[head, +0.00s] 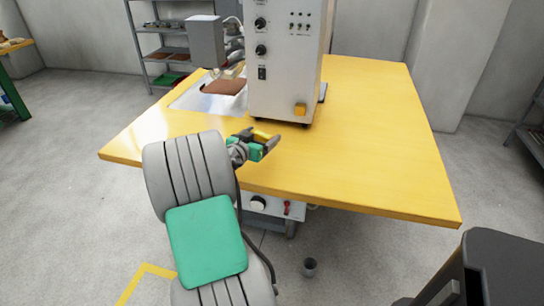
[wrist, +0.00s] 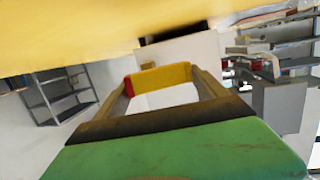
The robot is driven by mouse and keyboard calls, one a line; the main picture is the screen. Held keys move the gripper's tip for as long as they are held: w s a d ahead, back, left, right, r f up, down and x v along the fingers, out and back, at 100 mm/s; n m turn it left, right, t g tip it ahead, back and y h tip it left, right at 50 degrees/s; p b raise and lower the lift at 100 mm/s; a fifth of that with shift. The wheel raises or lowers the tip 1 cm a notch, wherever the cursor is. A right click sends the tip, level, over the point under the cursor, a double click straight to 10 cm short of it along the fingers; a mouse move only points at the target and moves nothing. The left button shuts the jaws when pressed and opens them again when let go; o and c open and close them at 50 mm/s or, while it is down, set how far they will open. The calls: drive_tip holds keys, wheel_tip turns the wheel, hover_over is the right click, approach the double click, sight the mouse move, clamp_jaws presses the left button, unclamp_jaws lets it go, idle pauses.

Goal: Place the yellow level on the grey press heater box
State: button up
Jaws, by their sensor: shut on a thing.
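The yellow level (head: 262,134) is held in my gripper (head: 268,143), over the near part of the yellow table in the head view. In the wrist view the level (wrist: 163,77), yellow with a red end, lies across between the fingertips (wrist: 160,85), and the jaws are shut on it. A grey box (head: 206,42) juts out at the left of the pale press cabinet (head: 285,65), apart from and beyond my gripper. It seems to be the press heater box; it also shows at the right of the wrist view (wrist: 280,105).
The yellow table (head: 375,140) is bare right of the press. A brown piece (head: 224,87) lies on a light plate below the grey box. A small yellow part (head: 300,109) is on the cabinet front. A shelf (head: 165,55) stands behind; a dark bin (head: 500,265) is at lower right.

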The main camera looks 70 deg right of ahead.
hover_over(272, 161)
drive_tip(key=f, duration=0.5)
drive_tip(key=shift+s+a, duration=0.1)
drive_tip(key=shift+s, duration=0.15)
drive_tip(key=shift+w+f+b, duration=0.1)
drive_tip(key=shift+f+b, duration=0.2)
drive_tip(key=shift+f, duration=1.1)
drive_tip(key=shift+f, duration=0.2)
drive_tip(key=o, duration=1.4)
drive_tip(key=shift+o, duration=0.2)
drive_tip(key=shift+r, duration=0.15)
